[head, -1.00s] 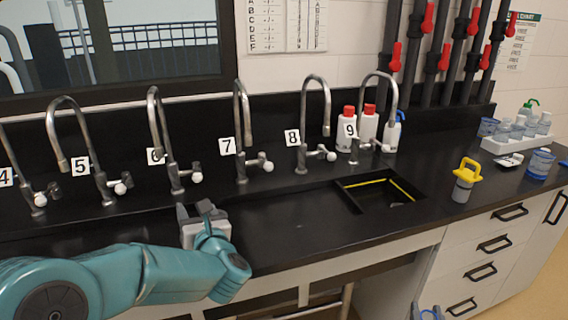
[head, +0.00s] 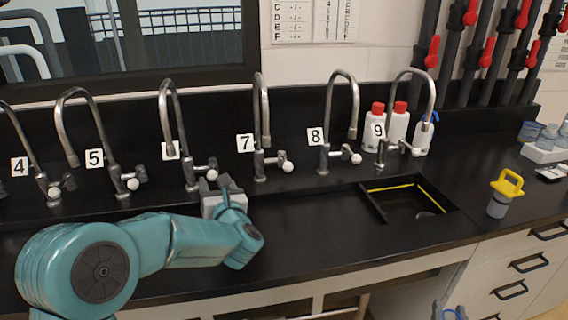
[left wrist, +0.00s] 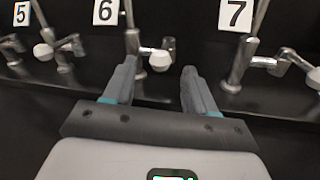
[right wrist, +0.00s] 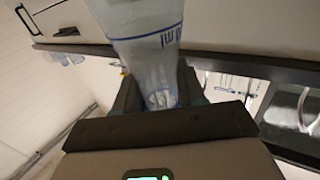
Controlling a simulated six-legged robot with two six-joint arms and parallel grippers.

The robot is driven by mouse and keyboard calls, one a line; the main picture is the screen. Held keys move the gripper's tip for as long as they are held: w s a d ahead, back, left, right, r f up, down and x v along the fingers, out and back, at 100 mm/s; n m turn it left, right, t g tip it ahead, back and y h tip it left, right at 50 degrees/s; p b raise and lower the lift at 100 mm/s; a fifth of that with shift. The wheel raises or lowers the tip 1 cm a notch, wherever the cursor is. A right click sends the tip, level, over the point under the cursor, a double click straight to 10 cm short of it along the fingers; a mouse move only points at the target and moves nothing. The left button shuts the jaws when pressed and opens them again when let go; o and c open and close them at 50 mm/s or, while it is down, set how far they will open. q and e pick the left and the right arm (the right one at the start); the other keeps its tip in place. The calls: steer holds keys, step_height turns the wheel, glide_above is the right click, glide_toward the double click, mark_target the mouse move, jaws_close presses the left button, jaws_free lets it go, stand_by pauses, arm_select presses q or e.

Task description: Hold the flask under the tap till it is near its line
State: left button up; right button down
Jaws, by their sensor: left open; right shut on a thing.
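A clear flask (right wrist: 150,45) with blue markings is in my right gripper (right wrist: 157,92), whose fingers are shut around it. Its liquid level cannot be told. In the head view only a small part of that gripper (head: 450,312) shows at the bottom edge. My left gripper (head: 215,190) is open and empty, just in front of tap 6 (head: 188,150). In the left wrist view the white knob of tap 6 (left wrist: 160,60) appears between the open fingertips (left wrist: 157,82), beyond them; no contact is visible. Tap 7 (left wrist: 240,62) stands right of it.
Taps 4 (head: 42,180), 5 (head: 115,175), 8 (head: 325,155) and 9 (head: 385,145) line the black bench. A sink (head: 400,205) lies front right. Bottles (head: 397,125) stand behind tap 9.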

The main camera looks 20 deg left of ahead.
mark_target(211, 171)
arm_select(q)
steer(key=p+x, duration=0.1)
steer(key=x, duration=0.6)
steer(key=shift+w+f, duration=0.1)
steer(key=shift+w, duration=0.05)
jaws_close()
